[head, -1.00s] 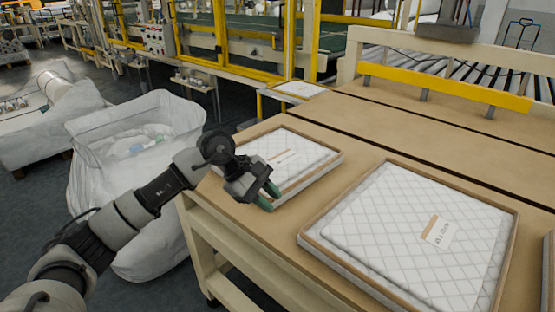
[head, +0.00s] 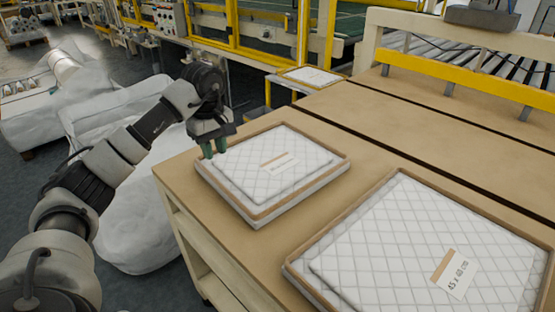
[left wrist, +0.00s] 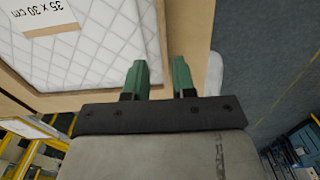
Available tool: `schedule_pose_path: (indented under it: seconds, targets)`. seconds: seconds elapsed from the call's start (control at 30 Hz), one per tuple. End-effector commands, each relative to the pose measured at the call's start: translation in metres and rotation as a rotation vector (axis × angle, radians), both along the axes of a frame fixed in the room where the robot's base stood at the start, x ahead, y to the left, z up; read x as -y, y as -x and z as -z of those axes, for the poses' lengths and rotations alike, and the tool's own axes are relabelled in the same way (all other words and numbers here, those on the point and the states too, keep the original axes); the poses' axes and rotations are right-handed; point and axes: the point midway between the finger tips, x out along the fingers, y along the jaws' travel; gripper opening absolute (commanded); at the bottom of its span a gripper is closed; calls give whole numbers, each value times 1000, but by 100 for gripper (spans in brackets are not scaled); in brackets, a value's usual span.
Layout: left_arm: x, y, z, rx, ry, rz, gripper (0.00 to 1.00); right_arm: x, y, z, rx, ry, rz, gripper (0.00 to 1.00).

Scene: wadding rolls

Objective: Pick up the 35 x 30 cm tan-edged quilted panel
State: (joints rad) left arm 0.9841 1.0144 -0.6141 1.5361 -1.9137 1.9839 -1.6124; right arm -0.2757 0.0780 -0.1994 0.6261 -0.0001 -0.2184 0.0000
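The tan-edged quilted panel (head: 275,180) lies flat near the left edge of the table in the head view. In the left wrist view its label reads 35 x 30 cm, and its white quilting (left wrist: 100,50) fills the upper left. My left gripper (head: 214,153) is at the panel's far left corner, with green fingers pointing down. In the left wrist view the fingers (left wrist: 159,70) are apart, with the panel's tan edge running up between them. Nothing is seen gripped; whether a finger touches the panel I cannot tell. My right gripper is not in view.
A larger tan-edged quilted panel (head: 400,245), labelled 45 x 40 cm, lies close by on the right. The table (head: 440,140) is bare behind both. A small panel (head: 312,76) lies farther back. A white bulk bag (head: 145,205) stands left of the table.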

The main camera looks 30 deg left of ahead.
Motion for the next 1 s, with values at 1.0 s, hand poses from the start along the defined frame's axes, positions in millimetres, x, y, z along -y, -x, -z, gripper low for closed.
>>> schedule_pose_path:
  seconds: [1.0]
  targets:
    - [0, -1, 95, 2, 2, 1, 24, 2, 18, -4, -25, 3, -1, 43]
